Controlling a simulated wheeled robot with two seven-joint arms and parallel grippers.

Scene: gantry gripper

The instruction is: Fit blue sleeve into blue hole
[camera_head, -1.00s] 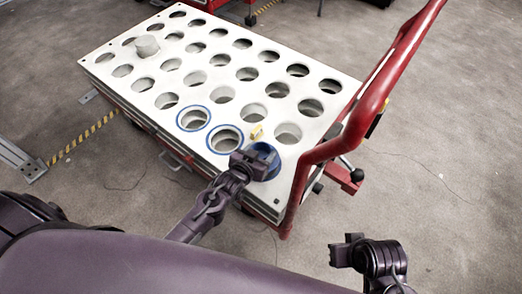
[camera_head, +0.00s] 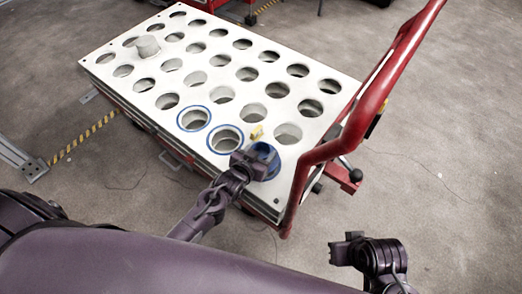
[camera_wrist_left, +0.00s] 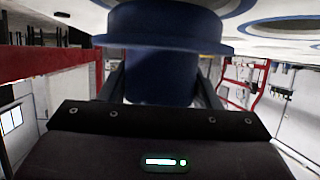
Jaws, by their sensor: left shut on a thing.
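My left gripper (camera_head: 248,162) is shut on a blue sleeve (camera_head: 264,160), a short round part with a wide flange, at the front right corner of the white perforated plate (camera_head: 205,158). In the left wrist view the blue sleeve (camera_wrist_left: 160,75) sits between the fingers, its flange close under the plate. Whether it touches the plate or has entered a hole is unclear. Two blue-ringed holes show to its left, one near (camera_head: 226,139) and one farther (camera_head: 194,118). Any hole at the sleeve is hidden. My right gripper (camera_head: 345,250) is away over the floor, seemingly empty, its jaw opening unclear.
The plate lies on a red cart whose red handle (camera_head: 372,100) rises close right of the sleeve. A grey cylinder (camera_head: 148,45) stands at the plate's far left. Floor to the right is open.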

